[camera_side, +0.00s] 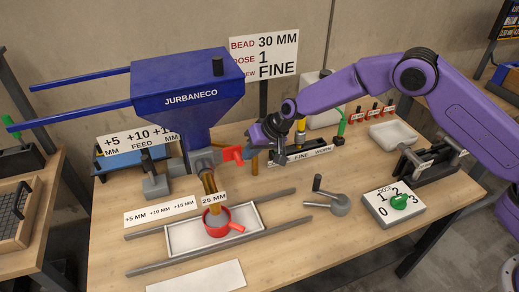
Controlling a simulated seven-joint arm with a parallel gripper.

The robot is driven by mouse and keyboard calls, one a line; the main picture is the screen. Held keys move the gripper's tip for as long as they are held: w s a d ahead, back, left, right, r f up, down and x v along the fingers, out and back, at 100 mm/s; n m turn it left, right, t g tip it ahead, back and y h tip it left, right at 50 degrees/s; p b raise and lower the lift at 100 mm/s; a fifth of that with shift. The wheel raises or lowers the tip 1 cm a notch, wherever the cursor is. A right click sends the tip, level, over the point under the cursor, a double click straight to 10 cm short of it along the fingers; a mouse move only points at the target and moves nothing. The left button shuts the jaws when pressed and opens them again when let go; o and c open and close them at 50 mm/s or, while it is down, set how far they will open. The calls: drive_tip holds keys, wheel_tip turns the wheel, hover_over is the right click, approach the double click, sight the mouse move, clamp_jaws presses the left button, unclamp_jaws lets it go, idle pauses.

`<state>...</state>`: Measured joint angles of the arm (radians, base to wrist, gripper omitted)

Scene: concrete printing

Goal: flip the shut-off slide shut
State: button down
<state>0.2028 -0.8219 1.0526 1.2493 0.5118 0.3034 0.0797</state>
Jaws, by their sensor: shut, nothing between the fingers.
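The shut-off slide shows as a red tab (232,154) on the outlet below the blue hopper (188,95). Its tab sticks out to the right of the grey outlet body. My gripper (253,151) is shut and empty, just right of the red tab. It is very close to the tab; I cannot tell whether they touch. A brownish nozzle tube (209,183) hangs below the outlet, over a red pan (217,222) with a handle. My gripper hides part of the space behind the tab.
A white tray (178,237) lies between two grey rails (225,258). A grey crank (328,199) and a dose dial box (379,212) with a green knob lie to the right. A "FINE WORN" rack (300,157) stands behind my gripper. The front right table is clear.

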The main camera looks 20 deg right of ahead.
drive_tip(key=shift+s+a, duration=0.1)
drive_tip(key=shift+a, duration=1.2)
drive_tip(key=shift+d, duration=0.45)
drive_tip(key=w+d+f+v, duration=0.1)
drive_tip(key=d+v, duration=0.1)
drive_tip(key=v, duration=1)
drive_tip(key=shift+d, duration=0.3)
